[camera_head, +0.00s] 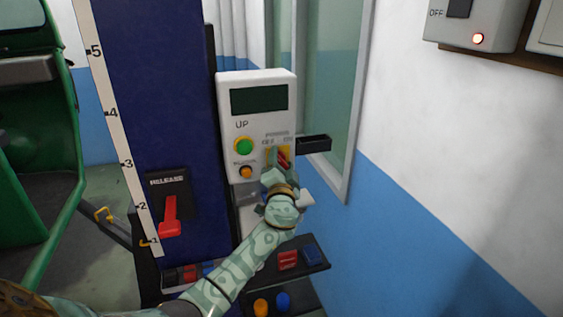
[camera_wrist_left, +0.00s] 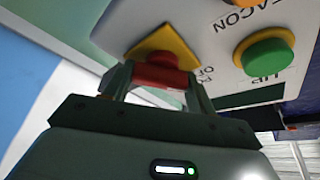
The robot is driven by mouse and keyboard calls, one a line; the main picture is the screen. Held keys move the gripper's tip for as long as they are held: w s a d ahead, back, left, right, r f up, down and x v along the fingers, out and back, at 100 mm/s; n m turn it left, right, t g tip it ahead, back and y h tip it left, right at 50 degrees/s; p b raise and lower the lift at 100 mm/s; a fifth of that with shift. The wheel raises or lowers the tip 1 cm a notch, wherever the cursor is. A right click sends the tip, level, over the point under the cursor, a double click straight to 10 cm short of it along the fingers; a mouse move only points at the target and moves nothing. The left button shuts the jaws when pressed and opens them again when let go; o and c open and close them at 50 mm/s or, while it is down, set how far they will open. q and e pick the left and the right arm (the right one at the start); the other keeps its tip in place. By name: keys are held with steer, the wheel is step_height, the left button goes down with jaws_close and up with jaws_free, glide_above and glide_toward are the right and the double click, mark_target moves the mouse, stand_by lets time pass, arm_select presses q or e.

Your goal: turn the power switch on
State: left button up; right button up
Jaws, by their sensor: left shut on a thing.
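The power switch (camera_head: 284,156) is a red knob on a yellow plate, on the white control box (camera_head: 232,135) beneath OFF and ON labels. In the left wrist view the red knob (camera_wrist_left: 158,77) sits between my fingers, in front of the yellow plate (camera_wrist_left: 172,40). My left gripper (camera_head: 279,163) is shut on the knob and partly covers it in the head view. Which label the knob points to I cannot tell. The box's display (camera_head: 259,99) is dark. My right gripper is not in view.
A green UP button (camera_head: 243,146) and an orange button (camera_head: 246,172) are left of the switch. A red release lever (camera_head: 170,216) is on the blue column (camera_head: 160,90). A black bracket (camera_head: 313,143) sticks out at the right. Buttons (camera_head: 288,260) sit below.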

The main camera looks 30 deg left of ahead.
arm_select(q)
steer(key=shift+r+m+h+p, duration=0.15)
steer(key=shift+m+h+p, duration=0.15)
steer(key=shift+m+p, duration=0.35)
steer(key=m+g+p, duration=0.1)
steer(key=m+p, duration=0.2)
steer(key=p, duration=0.1)
steer(key=m+g+h+p, duration=0.1)
steer(key=m+p, duration=0.3)
steer(key=p, duration=0.1)
steer(key=m+g+h+p, duration=0.1)
steer(key=m+p, duration=0.3)
steer(key=shift+d+g+p, duration=0.1)
steer(key=shift+g+p, duration=0.2)
steer(key=shift+p, duration=0.1)
steer(key=shift+f+m+g+p, duration=0.3)
steer(key=shift+m+g+p, duration=0.3)
steer(key=shift+m+p, duration=0.5)
steer(key=shift+s+f, duration=0.1)
steer(key=o, duration=0.7)
steer(key=shift+o, duration=1.4)
